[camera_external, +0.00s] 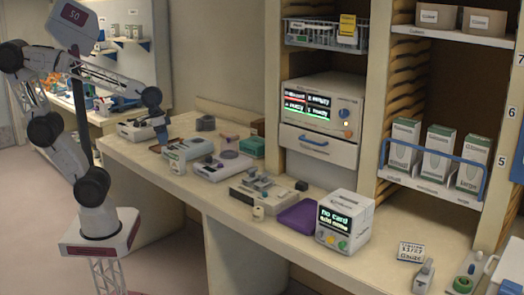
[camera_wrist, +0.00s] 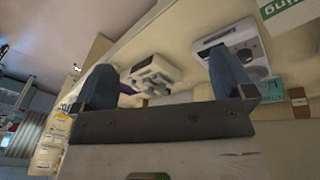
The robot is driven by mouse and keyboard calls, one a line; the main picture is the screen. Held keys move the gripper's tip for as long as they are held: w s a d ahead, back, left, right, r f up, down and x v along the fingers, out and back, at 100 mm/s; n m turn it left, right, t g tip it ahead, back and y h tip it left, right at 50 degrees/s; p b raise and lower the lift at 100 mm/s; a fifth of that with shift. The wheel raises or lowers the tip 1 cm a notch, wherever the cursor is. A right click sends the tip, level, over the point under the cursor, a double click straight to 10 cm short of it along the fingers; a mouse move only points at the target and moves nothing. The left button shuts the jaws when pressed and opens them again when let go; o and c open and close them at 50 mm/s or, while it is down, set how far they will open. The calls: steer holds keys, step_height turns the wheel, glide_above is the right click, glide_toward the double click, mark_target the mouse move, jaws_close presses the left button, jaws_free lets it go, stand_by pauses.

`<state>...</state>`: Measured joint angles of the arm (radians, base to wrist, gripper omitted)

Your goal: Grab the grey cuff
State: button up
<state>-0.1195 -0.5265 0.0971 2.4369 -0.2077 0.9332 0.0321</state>
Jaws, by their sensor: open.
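A small grey cuff-like piece (camera_external: 205,123) sits towards the back of the bench, left of the teal box; I take it to be the grey cuff. I cannot make it out in the wrist view. My gripper (camera_external: 162,137) hangs over the left part of the bench, to the left of that piece and apart from it. In the wrist view my gripper (camera_wrist: 163,72) shows two blue-grey fingers spread wide, with nothing held between them.
White devices (camera_external: 208,168) crowd the bench near my gripper. A teal box (camera_external: 252,147), a purple pad (camera_external: 298,216) and a display unit (camera_external: 345,222) stand farther right. A shelf unit (camera_external: 375,90) rises behind. Bare bench (camera_external: 385,265) shows at the front right.

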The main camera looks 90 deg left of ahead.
steer(key=w+a+r+n+t+h, duration=0.1)
steer(key=w+a+n+t+h, duration=0.2)
steer(key=w+a+n, duration=1)
steer(key=w+a+f+n+t, duration=0.15)
steer(key=w+a, duration=0.25)
steer(key=a, duration=0.6)
steer(key=w+a+f+t+y, duration=0.15)
steer(key=w+a, duration=0.25)
steer(key=a, duration=0.5)
steer(key=w+a+n+t+h, duration=0.15)
steer(key=w+a, duration=0.25)
steer(key=a, duration=0.6)
steer(key=s+a+f+n+t+y, duration=0.1)
steer(key=s+a+f+n+y, duration=0.15)
steer(key=a, duration=0.45)
steer(key=s+a+f+n+t+y, duration=0.1)
steer(key=s+a+f+n, duration=0.2)
steer(key=a, duration=0.5)
steer(key=s+a+f+n+t+y, duration=0.1)
steer(key=s+a+n+y, duration=0.1)
steer(key=a+n, duration=0.35)
steer(key=s+a+f+n+y, duration=0.3)
steer(key=s+a+n, duration=0.3)
steer(key=s, duration=0.3)
steer(key=s+a+f+n+g+y, duration=0.1)
steer(key=s+a+f+n+y, duration=0.2)
steer(key=s+a+n, duration=0.4)
steer(key=shift+s+a, duration=0.55)
steer(key=shift+s, duration=0.45)
steer(key=shift+g, duration=0.25)
